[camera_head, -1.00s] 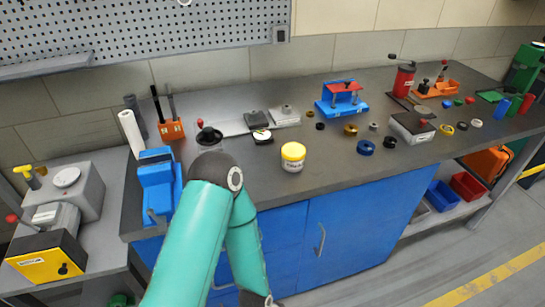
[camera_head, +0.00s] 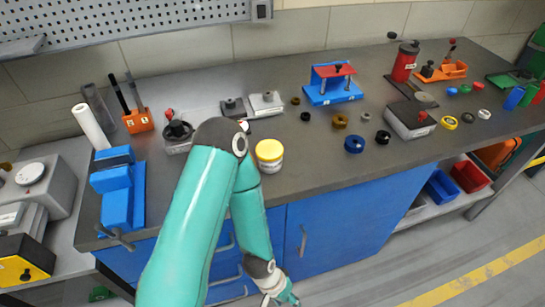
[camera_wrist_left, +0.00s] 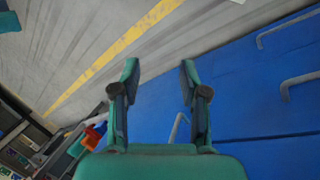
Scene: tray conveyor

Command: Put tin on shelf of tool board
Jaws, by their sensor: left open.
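The likely tin, a white tub with a yellow lid (camera_head: 269,150), stands upright on the grey workbench, just right of my left arm's elbow. The perforated tool board (camera_head: 130,20) is on the wall at top left, with a narrow grey shelf (camera_head: 22,46) along its lower edge, cut off by the picture's left side. My left gripper (camera_head: 287,302) hangs low in front of the blue cabinet, partly cut off at the bottom edge. In the left wrist view the left gripper (camera_wrist_left: 156,75) is open, with nothing between its fingers. My right gripper is not in view.
A blue vise-like device (camera_head: 118,190) and an orange holder (camera_head: 138,121) stand left of the tin. A blue-and-red fixture (camera_head: 332,88) and several rings lie to the right. Blue cabinet doors with handles (camera_head: 303,240) are below the worktop.

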